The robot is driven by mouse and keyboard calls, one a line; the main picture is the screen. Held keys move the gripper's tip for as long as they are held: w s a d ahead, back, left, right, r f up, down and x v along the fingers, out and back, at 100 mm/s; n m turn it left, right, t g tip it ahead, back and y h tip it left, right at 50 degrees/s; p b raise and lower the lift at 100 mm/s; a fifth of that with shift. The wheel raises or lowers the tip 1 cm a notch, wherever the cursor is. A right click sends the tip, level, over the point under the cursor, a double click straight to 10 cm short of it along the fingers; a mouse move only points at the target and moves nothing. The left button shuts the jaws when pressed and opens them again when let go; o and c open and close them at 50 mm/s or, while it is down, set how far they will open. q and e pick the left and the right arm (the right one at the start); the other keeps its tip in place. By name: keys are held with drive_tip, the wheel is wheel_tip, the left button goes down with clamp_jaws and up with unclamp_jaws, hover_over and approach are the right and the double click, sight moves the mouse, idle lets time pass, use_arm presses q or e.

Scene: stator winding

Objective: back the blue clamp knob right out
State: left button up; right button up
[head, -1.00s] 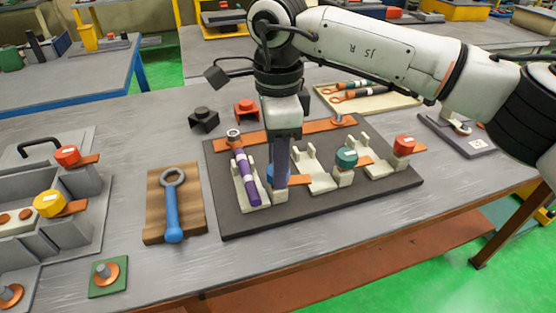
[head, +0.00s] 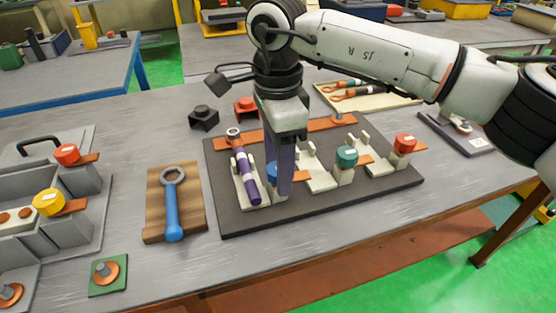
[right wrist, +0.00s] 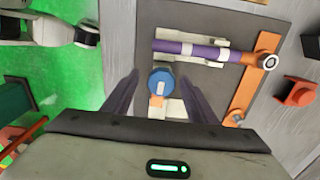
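The blue clamp knob (right wrist: 161,80) is round, with a pale mark on its side, and stands on the dark fixture plate (head: 330,202). In the head view the blue knob (head: 272,173) is partly hidden behind a finger of my right gripper (head: 287,185). In the right wrist view the two dark purple fingers of my right gripper (right wrist: 160,82) are spread, one on each side of the knob, with a gap on both sides. A purple bar with white bands (head: 245,175) lies in a cradle beside the knob. My left gripper is in neither view.
On the plate are a teal knob (head: 347,156), a red knob (head: 405,143) and a copper strip (head: 316,127). A blue-handled ring wrench (head: 172,208) lies on a wooden board left of the plate. A yellow knob (head: 48,202) stands further left.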

drive_tip(key=shift+r, duration=0.2)
wheel_tip(320, 180, up, 10)
idle(0.5)
